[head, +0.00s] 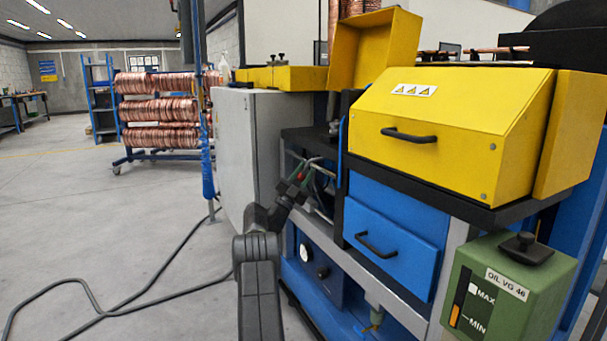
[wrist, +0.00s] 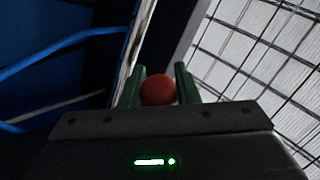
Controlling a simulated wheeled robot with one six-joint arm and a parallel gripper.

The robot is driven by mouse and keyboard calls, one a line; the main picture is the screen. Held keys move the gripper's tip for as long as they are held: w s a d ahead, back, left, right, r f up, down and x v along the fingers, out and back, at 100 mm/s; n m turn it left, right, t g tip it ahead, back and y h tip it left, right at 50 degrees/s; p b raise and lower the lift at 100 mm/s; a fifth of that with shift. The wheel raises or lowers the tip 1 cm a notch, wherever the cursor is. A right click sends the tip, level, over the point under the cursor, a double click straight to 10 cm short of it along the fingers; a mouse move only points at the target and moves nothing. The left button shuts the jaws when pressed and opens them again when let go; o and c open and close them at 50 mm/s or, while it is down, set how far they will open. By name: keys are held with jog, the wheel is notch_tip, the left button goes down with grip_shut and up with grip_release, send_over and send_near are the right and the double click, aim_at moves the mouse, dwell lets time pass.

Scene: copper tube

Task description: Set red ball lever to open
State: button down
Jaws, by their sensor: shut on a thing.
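The red ball (wrist: 158,90) of the lever sits between the two green fingers of my gripper (wrist: 159,88) in the wrist view. My gripper is shut on it. In the head view my gripper (head: 303,178) reaches into the open bay of the machine, left of the blue drawer, and a small bit of red shows at its tip. The lever's rod and its exact angle are hidden behind the gripper.
A yellow hood (head: 440,130) and a blue drawer (head: 390,245) are right of my arm. A green oil tank (head: 510,300) stands at the front right. A grey cabinet (head: 238,155) is on the left. Black cable (head: 130,296) lies on the open floor.

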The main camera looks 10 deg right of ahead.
jog(key=shift+r, duration=0.15)
jog(key=c, duration=1.1)
grip_release()
jog(key=p+v, duration=0.2)
jog(key=v, duration=1.2)
jog(key=shift+p, duration=0.35)
jog(key=shift+d, duration=0.1)
jog(key=b+x, duration=0.2)
jog(key=x, duration=1.2)
jog(key=shift+b, duration=0.35)
